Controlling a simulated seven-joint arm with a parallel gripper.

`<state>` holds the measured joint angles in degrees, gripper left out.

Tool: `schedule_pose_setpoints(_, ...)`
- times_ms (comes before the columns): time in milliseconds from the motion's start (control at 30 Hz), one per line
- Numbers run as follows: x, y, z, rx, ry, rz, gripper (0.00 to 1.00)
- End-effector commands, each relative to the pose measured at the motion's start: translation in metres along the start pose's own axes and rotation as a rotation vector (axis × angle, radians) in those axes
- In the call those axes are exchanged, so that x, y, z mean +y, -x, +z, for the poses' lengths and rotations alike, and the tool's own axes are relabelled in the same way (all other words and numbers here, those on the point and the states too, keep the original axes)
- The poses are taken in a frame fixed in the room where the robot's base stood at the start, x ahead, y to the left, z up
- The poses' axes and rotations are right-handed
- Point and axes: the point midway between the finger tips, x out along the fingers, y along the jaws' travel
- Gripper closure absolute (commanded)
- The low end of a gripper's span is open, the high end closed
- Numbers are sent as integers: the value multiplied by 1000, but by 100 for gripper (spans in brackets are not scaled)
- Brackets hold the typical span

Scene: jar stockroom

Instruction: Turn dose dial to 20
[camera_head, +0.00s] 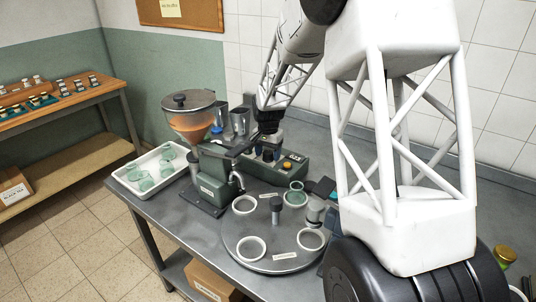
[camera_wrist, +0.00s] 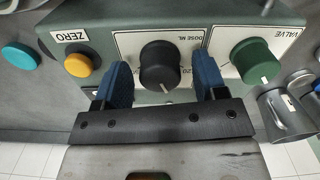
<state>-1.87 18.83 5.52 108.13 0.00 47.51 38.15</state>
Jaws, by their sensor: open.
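The black dose dial (camera_wrist: 160,60) sits on a white plate marked DOSE ML on the front of a green control box (camera_wrist: 105,30). A white mark near the dial's lower edge in the wrist view points down, a little right. A "20" is partly visible just right of the dial; other scale numbers are hidden. My gripper (camera_wrist: 163,72) is open, with one blue finger on each side of the dial. I cannot tell whether either finger touches it. In the head view my gripper (camera_head: 268,142) is at the control box (camera_head: 292,176) and mostly hides the dial.
A yellow ZERO button (camera_wrist: 78,65) is left of the dial, and a green VALVE knob (camera_wrist: 255,62) right. A filling machine with a hopper (camera_head: 190,118) stands beside the box. A round turntable (camera_head: 232,228) with white rings is in front. A tray (camera_head: 142,188) holds green jars.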

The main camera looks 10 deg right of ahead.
Motion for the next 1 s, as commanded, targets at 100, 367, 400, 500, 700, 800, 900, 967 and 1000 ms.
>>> schedule_pose_setpoints(100,0,-4,0,0,0,0,35)
schedule_pose_setpoints(367,0,-5,0,0,0,0,35)
schedule_pose_setpoints(400,0,-5,0,0,0,0,36)
schedule_pose_setpoints(500,0,-5,0,0,0,0,52)
schedule_pose_setpoints(700,0,-5,0,0,0,0,82)
schedule_pose_setpoints(800,0,-5,0,0,1,0,84)
schedule_pose_setpoints(900,0,-5,0,0,7,0,84)
schedule_pose_setpoints(967,0,-5,0,0,16,0,84)
schedule_pose_setpoints(1000,0,-5,0,0,24,0,84)
